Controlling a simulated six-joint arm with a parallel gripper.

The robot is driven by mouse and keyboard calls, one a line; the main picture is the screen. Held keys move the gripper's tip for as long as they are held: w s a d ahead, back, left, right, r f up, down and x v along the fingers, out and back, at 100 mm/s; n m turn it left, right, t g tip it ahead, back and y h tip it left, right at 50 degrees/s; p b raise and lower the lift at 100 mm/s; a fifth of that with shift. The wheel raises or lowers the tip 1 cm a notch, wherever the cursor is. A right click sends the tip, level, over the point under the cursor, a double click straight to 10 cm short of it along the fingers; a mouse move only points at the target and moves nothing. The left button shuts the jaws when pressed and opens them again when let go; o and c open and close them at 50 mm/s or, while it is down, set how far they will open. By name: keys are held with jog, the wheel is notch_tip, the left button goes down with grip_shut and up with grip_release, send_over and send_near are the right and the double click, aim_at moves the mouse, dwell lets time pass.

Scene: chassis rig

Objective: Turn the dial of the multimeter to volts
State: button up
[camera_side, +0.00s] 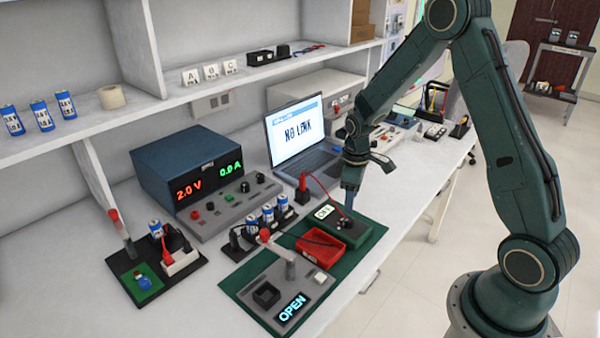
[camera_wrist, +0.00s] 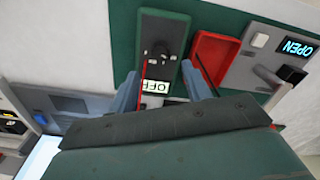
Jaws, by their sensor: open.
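The multimeter is a dark green box (camera_side: 352,236) on the green mat, with a small white display (camera_side: 325,212). In the wrist view the multimeter (camera_wrist: 172,28) is upside down and its display (camera_wrist: 155,87) appears to read OFF. Its dark dial (camera_wrist: 158,50) is on the top face; which mark it points to is too small to tell. My gripper (camera_side: 348,205) is just above the multimeter, pointing down. In the wrist view my gripper (camera_wrist: 160,82) is open, its two fingers apart on either side of the display. Whether the fingers touch anything cannot be told.
A red tray (camera_side: 320,252) lies beside the multimeter. A grey fixture with an OPEN screen (camera_side: 290,307) is at the mat's front. A power supply (camera_side: 190,170), blue cells (camera_side: 267,213) and a laptop (camera_side: 300,135) stand behind. Thin leads run to the multimeter.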

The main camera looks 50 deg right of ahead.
aim_at(349, 219)
jog(key=shift+f, duration=3.7)
jog(key=c, duration=1)
